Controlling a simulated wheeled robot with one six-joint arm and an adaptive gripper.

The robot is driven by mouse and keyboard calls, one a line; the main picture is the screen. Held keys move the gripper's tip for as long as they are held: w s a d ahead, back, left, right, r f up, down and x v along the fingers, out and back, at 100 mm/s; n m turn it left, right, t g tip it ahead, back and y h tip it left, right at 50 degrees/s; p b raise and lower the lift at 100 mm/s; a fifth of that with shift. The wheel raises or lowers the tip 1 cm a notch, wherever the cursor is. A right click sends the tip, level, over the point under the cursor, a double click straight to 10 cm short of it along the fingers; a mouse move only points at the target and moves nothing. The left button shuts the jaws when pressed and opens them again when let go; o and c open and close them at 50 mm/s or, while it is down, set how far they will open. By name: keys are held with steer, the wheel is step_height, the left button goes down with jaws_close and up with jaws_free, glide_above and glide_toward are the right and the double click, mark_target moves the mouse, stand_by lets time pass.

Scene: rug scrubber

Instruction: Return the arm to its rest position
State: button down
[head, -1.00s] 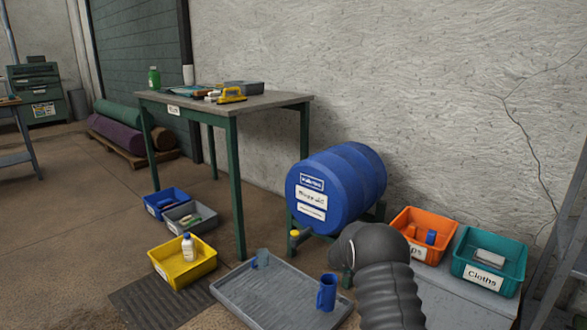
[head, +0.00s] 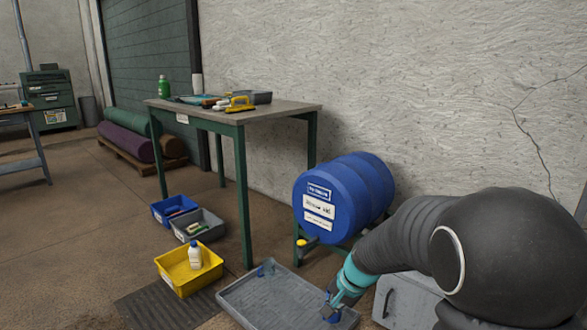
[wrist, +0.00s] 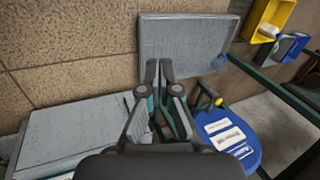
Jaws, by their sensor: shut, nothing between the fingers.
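My arm reaches in from the lower right of the head view, over the right side of the scene. My gripper (head: 332,305) points down above the right front corner of the grey tray (head: 262,312). In the wrist view my gripper (wrist: 159,66) has its two dark fingers together with nothing between them. The tray also shows in the wrist view (wrist: 185,35), beyond the fingertips. Some blue shows around the fingertips in the head view, but I cannot tell what it belongs to.
A green-legged table (head: 280,108) is behind the tray. A yellow bin (head: 183,281) sits left, and a grey cabinet (head: 398,300) is below my arm.

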steer(key=s+d+r+n+t+h, duration=0.1)
steer(key=s+d+r+n, duration=0.1)
steer(key=s+r, duration=0.3)
steer(key=s+d+r+n+h, duration=0.1)
steer(key=s+r, duration=0.4)
steer(key=s, duration=0.7)
steer(key=s+d+r+n+t+h, duration=0.1)
steer(key=s+d+r+n, duration=0.2)
steer(key=s, duration=0.6)
step_height(320, 180, up, 2)
steer(key=shift+s+d+r+n+t, duration=0.15)
steer(key=shift+s+d+n+t, duration=0.15)
steer(key=shift+n, duration=0.3)
